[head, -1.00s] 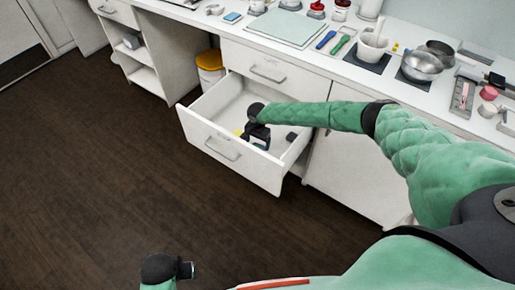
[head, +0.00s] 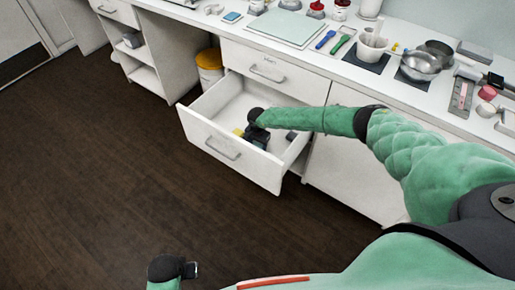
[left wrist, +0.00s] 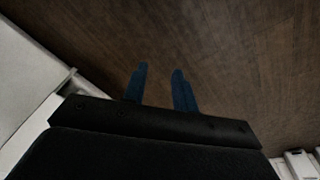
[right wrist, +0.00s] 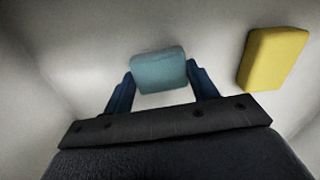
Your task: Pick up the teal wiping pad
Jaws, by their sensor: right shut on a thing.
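The teal wiping pad (right wrist: 158,69) sits between the two fingers of my right gripper (right wrist: 160,84) inside the open drawer, with a finger against each side. In the head view my right gripper (head: 259,141) reaches down into the drawer (head: 224,107), and the gripper and arm mostly hide the pad. My left gripper (left wrist: 160,78) is empty, its fingers apart over the dark floor. It also shows at the bottom of the head view (head: 190,270).
A yellow pad (right wrist: 273,58) lies in the drawer to the right of the teal pad in the right wrist view. A small dark object (head: 291,136) is near the drawer's right side. The counter (head: 300,60) above holds bowls, tools and jars. The floor in front is clear.

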